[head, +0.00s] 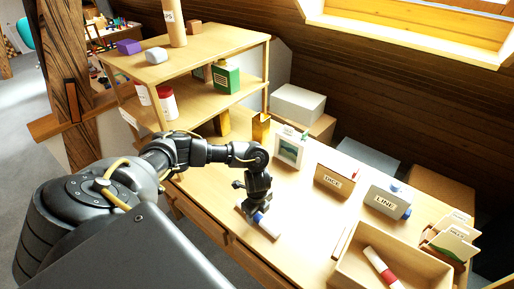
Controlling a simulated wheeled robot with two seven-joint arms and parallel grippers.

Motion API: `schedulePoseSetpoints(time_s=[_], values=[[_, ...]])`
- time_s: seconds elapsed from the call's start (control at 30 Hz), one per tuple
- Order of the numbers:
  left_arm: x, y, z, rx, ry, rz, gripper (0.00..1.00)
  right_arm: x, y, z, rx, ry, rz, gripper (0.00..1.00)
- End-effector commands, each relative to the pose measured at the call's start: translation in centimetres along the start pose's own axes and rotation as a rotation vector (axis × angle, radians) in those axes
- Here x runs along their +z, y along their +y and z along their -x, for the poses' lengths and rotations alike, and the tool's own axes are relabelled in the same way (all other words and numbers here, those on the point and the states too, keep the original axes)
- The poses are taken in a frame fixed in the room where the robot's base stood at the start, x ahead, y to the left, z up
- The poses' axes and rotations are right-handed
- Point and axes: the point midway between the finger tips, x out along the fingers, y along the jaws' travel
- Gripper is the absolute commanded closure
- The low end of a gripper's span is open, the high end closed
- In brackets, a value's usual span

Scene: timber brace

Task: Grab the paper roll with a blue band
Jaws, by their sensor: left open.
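A white paper roll with a blue band (268,228) lies on the wooden desk, partly hidden by my left gripper. My left gripper (255,212) points down right over the roll's blue-banded part, with its jaws open. I cannot tell whether the fingers touch the roll. My right gripper is not in view.
An open wooden box (346,268) at the front right holds a roll with a red band (381,267). A DICE box (334,181), a LINE box (387,202) and a white framed box (290,148) line the desk's back. A shelf unit (190,50) stands behind my left arm.

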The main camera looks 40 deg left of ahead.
Motion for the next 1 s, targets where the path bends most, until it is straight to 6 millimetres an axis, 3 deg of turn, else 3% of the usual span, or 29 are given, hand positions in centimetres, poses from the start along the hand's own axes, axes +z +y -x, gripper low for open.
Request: schedulePoseSetpoints(time_s=[0.13,0.37,0.73,1.0], values=[[-0.08,0.01,-1.19,0.000,0.001,-0.002,0.45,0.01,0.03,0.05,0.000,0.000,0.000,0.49],[-0.08,-0.02,-1.31,-0.001,0.001,-0.002,0.45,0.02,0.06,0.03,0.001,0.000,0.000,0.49],[-0.06,-0.02,-1.28,-0.001,0.001,-0.002,0.93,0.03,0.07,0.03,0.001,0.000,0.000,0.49],[-0.07,-0.04,-1.15,-0.001,0.001,-0.002,0.94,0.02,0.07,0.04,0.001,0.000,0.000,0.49]])
